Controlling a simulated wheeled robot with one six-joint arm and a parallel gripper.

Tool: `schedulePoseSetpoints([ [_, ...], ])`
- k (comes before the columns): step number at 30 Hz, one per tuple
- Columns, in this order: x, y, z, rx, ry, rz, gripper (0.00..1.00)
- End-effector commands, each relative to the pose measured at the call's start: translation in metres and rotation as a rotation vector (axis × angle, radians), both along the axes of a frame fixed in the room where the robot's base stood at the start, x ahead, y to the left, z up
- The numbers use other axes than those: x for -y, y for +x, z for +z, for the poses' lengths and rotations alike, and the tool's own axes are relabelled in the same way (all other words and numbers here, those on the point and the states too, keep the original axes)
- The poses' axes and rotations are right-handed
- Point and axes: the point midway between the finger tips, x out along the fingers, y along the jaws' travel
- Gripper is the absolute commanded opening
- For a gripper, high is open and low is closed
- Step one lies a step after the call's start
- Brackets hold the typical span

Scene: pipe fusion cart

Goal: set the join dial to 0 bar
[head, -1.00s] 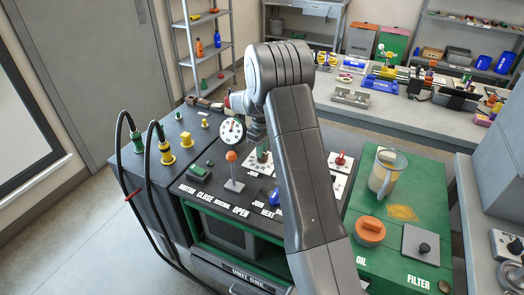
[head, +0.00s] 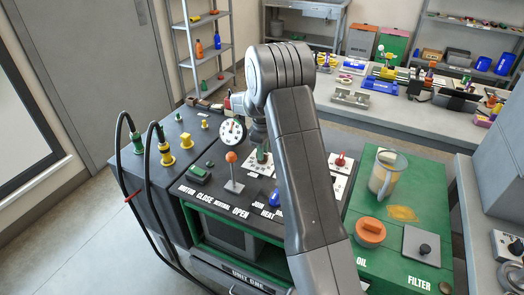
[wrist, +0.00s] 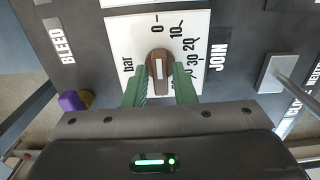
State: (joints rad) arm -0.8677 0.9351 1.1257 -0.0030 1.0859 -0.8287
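The scale runs clockwise through 10, 20 and 30; the higher marks are partly covered. My gripper (wrist: 160,82) has its two green fingers on either side of the knob, seemingly against it. In the head view my gripper (head: 264,158) is over the plate, and my arm hides part of the panel.
A lever with an orange ball (head: 231,157) stands left of my gripper, with a round gauge (head: 232,131) behind it. A purple and yellow knob (wrist: 73,100) sits by the BLEED label. A red-handled control (head: 340,160) and a clear jug (head: 386,173) are to the right.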

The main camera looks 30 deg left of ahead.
Motion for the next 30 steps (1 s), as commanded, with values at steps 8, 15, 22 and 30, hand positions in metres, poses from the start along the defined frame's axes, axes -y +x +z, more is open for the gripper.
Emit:
schedulePoseSetpoints([
  [8, -0.001, 0.0, 0.001, 0.002, 0.003, -0.001, 0.36],
  [15, -0.002, 0.0, 0.017, 0.003, 0.006, -0.001, 0.36],
  [22, -0.002, 0.001, 0.067, 0.005, 0.009, -0.001, 0.36],
  [30, -0.001, 0.001, 0.12, 0.002, 0.006, -0.001, 0.36],
])
